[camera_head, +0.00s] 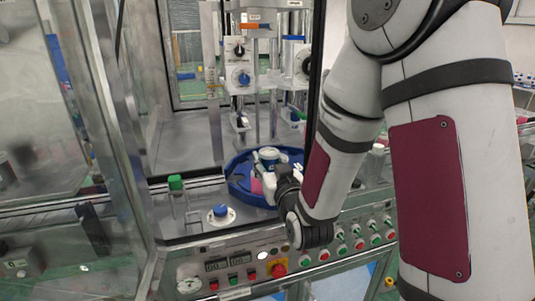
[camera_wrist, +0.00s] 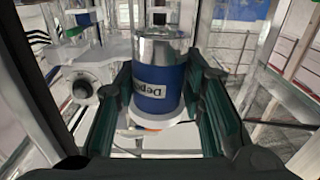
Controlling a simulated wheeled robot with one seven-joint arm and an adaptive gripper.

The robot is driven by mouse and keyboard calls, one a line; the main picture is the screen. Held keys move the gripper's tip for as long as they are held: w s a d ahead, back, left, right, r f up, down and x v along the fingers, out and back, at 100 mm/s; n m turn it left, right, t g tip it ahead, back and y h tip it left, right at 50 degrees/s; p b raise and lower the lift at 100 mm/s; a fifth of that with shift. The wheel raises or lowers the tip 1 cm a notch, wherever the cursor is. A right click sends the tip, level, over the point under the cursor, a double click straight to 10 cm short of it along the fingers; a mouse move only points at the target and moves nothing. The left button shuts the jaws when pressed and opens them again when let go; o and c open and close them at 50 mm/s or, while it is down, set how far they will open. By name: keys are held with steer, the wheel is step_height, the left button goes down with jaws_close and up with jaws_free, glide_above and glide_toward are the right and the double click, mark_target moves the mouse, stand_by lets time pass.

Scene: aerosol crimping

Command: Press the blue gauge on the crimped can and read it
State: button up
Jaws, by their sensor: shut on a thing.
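In the head view my gripper (camera_head: 266,178) is over the blue round tray (camera_head: 236,186), by a small white-and-blue thing. I cannot make out the crimped can for certain, nor whether the gauge touches it. No reading is visible.
The machine's metal columns and dials (camera_head: 241,79) stand behind the tray. A green-capped post (camera_head: 175,183) and a blue knob (camera_head: 221,211) are left of it. The button panel (camera_head: 245,273) lies in front. Glass and metal frame posts (camera_head: 125,150) bound the left.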

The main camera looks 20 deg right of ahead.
mark_target(271, 166)
steer(key=shift+s+r+p, duration=0.1)
steer(key=shift+s+p, duration=2.85)
steer(key=shift+s, duration=0.15)
steer(key=shift+w, duration=0.1)
steer(key=w+f, duration=0.5)
steer(key=f, duration=0.3)
steer(key=shift+f, duration=0.4)
